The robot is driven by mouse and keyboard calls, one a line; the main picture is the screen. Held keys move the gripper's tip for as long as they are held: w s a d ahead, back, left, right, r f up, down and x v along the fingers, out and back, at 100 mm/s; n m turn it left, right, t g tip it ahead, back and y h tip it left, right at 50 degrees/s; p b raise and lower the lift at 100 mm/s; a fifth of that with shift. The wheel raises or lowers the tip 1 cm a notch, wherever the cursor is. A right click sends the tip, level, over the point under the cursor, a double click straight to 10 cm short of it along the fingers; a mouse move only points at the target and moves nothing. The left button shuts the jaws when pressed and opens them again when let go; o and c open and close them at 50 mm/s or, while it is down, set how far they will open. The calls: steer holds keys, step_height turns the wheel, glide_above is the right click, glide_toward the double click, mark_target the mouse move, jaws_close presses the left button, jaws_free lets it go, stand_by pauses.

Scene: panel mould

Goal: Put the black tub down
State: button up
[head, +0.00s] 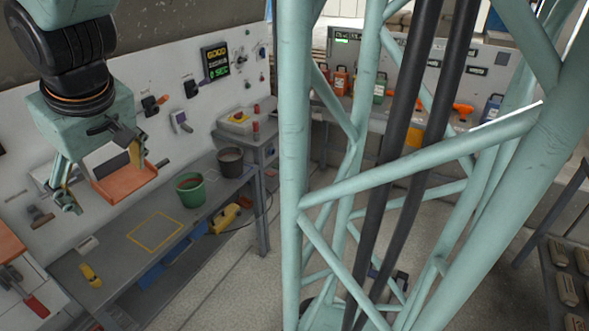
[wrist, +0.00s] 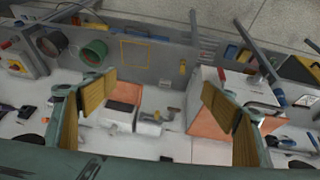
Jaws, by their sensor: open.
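The black tub (head: 230,160) stands upright on the grey bench at its far end, beside a green tub (head: 190,190). It also shows at the upper left of the wrist view (wrist: 52,42). A yellow outlined square (head: 156,232) is marked on the bench nearer than the green tub, with nothing on it. My gripper (head: 101,170) hangs above and to the left of the bench, clear of both tubs. Its fingers are spread wide with nothing between them; they also show in the wrist view (wrist: 153,90).
A yellow tool (head: 91,275) lies on the near part of the bench (head: 115,262). An orange tray (head: 125,182) is at the wall behind my gripper. A side table (head: 245,128) with a yellow-topped box stands beyond the black tub. Bare bench surrounds the yellow square.

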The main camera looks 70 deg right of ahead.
steer(key=s+a+r, duration=0.5)
steer(key=s+r, duration=0.2)
steer(key=s, duration=0.4)
steer(key=s+a, duration=0.3)
steer(key=s, duration=0.4)
steer(key=s+a+f+n+g+y, duration=0.1)
steer(key=s+a, duration=0.2)
steer(key=s, duration=0.4)
steer(key=shift+s+a+f+y, duration=0.25)
steer(key=shift+a+y, duration=0.05)
steer(key=shift+a, duration=0.05)
steer(key=shift+d, duration=0.1)
